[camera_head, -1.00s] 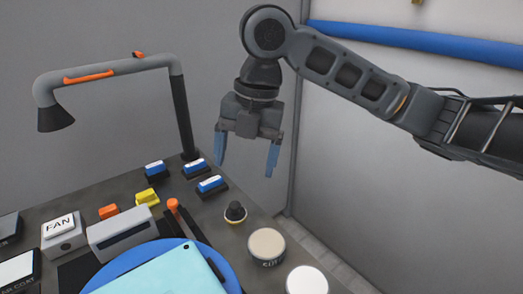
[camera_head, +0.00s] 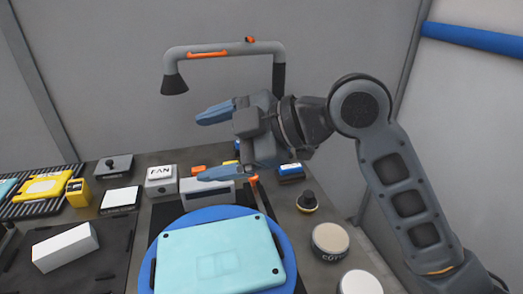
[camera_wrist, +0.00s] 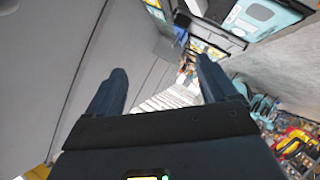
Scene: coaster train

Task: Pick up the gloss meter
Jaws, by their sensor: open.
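My gripper (camera_head: 203,147) is open and empty in the head view, pointing left with its blue fingers one above the other. It is in front of the lamp arm and above the back of the bench. In the wrist view the two dark fingers (camera_wrist: 160,85) are spread with nothing between them. No item is clearly marked as the gloss meter. A grey box with a dark front strip (camera_head: 208,191) lies below the gripper, partly covered by the lower finger. A white block (camera_head: 65,247) lies at the front left. I cannot tell whether either is the gloss meter.
A pale teal panel (camera_head: 220,252) rests on a blue round stand (camera_head: 288,232). A lamp (camera_head: 175,84) overhangs the back. A FAN box (camera_head: 160,178), black knob (camera_head: 307,201), round tins (camera_head: 330,240) and a yellow box (camera_head: 78,192) stand around. A wall closes the back.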

